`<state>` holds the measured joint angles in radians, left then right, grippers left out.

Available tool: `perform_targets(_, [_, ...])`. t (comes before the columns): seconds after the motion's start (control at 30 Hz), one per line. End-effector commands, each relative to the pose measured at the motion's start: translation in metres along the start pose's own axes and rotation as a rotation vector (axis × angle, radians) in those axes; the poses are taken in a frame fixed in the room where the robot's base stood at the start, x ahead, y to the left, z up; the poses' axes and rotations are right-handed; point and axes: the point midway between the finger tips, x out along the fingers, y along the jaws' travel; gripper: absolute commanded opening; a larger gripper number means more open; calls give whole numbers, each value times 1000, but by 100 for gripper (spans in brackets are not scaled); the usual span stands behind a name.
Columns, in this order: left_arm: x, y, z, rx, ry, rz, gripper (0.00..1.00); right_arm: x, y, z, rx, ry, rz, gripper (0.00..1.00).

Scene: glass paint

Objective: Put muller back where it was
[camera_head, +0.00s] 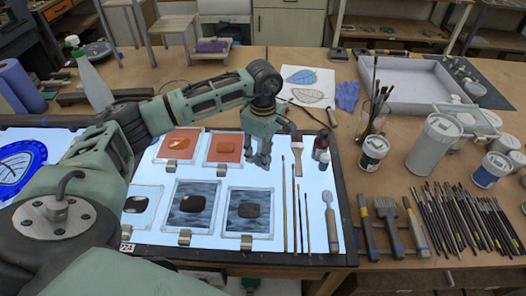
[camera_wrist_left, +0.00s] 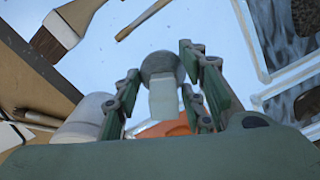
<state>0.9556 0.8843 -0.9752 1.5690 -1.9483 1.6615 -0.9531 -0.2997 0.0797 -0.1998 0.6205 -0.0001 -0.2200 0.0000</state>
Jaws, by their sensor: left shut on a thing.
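The muller (camera_wrist_left: 160,66) shows in the left wrist view as a grey round end with a pale stem between my fingers. My left gripper (camera_head: 259,160) is above the light table (camera_head: 270,178), just right of the orange glass panels (camera_head: 224,148). In the left wrist view its fingers (camera_wrist_left: 172,92) stand on both sides of the muller and are shut on it. In the head view the muller is hard to make out behind the fingers. My right gripper is not in view.
A flat brush (camera_head: 297,158) and thin brushes (camera_head: 284,205) lie right of the gripper. Small dark bottles (camera_head: 321,146) stand at the light table's right edge. Grey glass panels (camera_head: 249,211) lie in front. A glass of brushes (camera_head: 372,112) and jars (camera_head: 373,153) stand farther right.

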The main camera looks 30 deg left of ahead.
Motion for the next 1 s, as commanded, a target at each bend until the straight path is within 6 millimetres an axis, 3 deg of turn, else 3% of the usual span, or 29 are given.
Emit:
perform_targets(0.7, [6,0,0,0,0,1,9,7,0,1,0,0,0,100])
perform_targets(0.73, [5,0,0,0,0,1,40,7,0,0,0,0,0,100])
perform_targets(1.0, [5,0,0,0,0,0,60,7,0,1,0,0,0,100])
